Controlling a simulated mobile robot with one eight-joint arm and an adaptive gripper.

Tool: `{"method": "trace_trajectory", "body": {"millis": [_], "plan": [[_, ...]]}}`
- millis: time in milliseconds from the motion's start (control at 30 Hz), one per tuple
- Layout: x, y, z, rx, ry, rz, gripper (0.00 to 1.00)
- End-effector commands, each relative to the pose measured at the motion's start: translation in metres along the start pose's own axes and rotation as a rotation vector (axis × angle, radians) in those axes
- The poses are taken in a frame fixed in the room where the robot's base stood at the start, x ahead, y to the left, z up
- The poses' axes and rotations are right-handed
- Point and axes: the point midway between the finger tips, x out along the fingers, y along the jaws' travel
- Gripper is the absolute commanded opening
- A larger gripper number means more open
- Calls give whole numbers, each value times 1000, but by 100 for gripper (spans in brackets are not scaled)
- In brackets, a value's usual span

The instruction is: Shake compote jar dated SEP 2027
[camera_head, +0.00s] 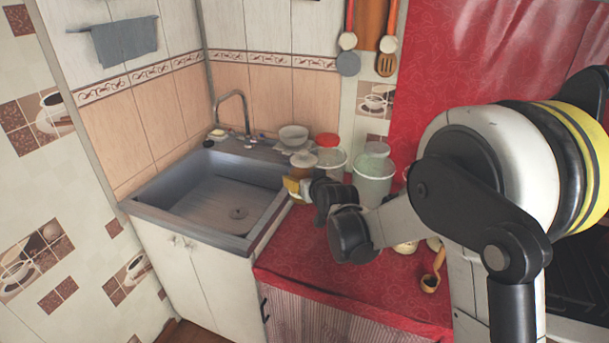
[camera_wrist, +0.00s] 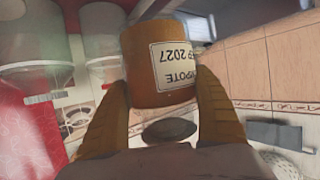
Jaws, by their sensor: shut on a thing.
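The compote jar (camera_wrist: 158,70) is amber-orange with a white label. The label reads COMPOTE and 2027, upside down in the wrist view; the month is partly cut off, its visible end reading like "P". My gripper (camera_wrist: 165,95) has ochre fingers, one on each side of the jar, and is shut on it. In the head view the jar (camera_head: 303,170) shows small and brownish with a pale top, at the sink's right edge. My gripper (camera_head: 297,187) is just below it there, partly hidden by my wrist.
The grey sink (camera_head: 215,195) with a tap (camera_head: 245,110) is left of the jar. A red-lidded container (camera_head: 328,150), a green-tinted container (camera_head: 374,175) and a pale bowl (camera_head: 293,135) stand close by. A ladle (camera_head: 431,281) lies on the red counter (camera_head: 340,285), whose front is mostly clear.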

Motion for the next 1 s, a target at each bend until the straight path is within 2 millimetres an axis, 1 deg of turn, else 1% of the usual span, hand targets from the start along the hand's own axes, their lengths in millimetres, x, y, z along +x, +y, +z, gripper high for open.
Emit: {"method": "trace_trajectory", "body": {"millis": [33, 100, 367, 467, 567, 833, 900, 1000], "plan": [[7, 0, 16, 0, 2, 0, 34], [10, 0, 23, 0, 2, 0, 34], [9, 0, 21, 0, 2, 0, 34], [7, 0, 17, 0, 2, 0, 34], [1, 0, 2, 0, 2, 0, 34], [-29, 0, -69, 0, 2, 0, 34], [-33, 0, -80, 0, 2, 0, 34], [-35, 0, -84, 0, 2, 0, 34]]}}
